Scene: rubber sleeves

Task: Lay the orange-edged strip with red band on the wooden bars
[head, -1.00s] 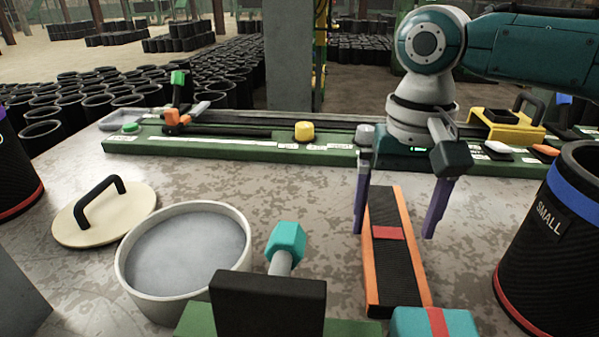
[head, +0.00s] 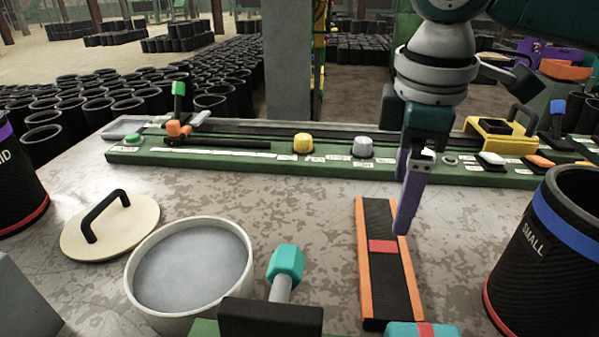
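The black strip with orange edges (head: 377,215) lies flat on the table, right of centre, running from near the back to the bottom of the picture. Its red band (head: 382,246) crosses the middle. My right gripper (head: 402,206) points down over the strip's right side near its far half. Its two purple fingers stand apart, one nearer and one farther, with nothing seen between them. Whether the near finger touches the strip, I cannot tell. My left gripper is not in view. I cannot make out any wooden bars.
A grey pot (head: 190,270) and its lid (head: 112,226) stand at left. A black SMALL sleeve (head: 555,255) stands at right. A teal-headed tool (head: 286,264) and a teal block with a red stripe (head: 425,330) are in front. A green control rail (head: 240,158) runs along the back.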

